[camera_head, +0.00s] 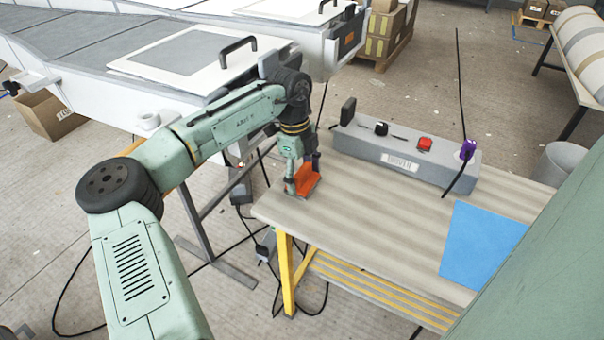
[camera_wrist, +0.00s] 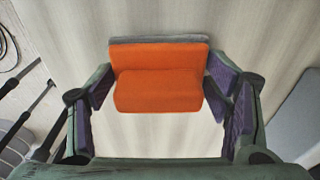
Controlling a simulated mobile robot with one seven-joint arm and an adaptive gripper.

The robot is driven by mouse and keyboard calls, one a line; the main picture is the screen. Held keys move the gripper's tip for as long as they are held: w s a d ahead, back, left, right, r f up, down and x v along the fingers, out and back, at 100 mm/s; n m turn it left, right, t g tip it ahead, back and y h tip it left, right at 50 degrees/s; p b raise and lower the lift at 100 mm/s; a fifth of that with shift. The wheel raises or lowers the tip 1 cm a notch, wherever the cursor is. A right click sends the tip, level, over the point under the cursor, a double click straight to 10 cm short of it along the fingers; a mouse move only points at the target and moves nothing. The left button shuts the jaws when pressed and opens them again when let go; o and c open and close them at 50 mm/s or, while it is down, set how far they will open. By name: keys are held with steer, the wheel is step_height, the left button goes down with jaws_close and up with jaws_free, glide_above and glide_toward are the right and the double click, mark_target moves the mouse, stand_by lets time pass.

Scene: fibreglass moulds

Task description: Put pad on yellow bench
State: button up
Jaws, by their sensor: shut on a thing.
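The pad (camera_wrist: 158,78) is an orange block with a grey layer along its far edge, seen between my gripper's purple-lined fingers in the wrist view. In the head view the orange pad (camera_head: 306,182) is at the left end of the bench top. The bench (camera_head: 370,229) has a pale striped wooden top and yellow legs. My gripper (camera_head: 300,177) points down over the bench's left corner and is shut on the pad. The gripper also shows in the wrist view (camera_wrist: 160,112). I cannot tell whether the pad touches the bench top.
A blue sheet (camera_head: 481,247) lies at the right. The middle of the bench top is clear. A white mould table (camera_head: 190,65) stands behind my arm.

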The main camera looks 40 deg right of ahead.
steer(key=o, duration=1)
steer(key=shift+f, duration=0.1)
steer(key=r, duration=0.4)
steer(key=w+r+b, duration=0.1)
steer(key=r, duration=0.7)
steer(key=shift+w+a+r, duration=0.1)
steer(key=shift+w+a, duration=0.1)
steer(key=shift+a, duration=0.05)
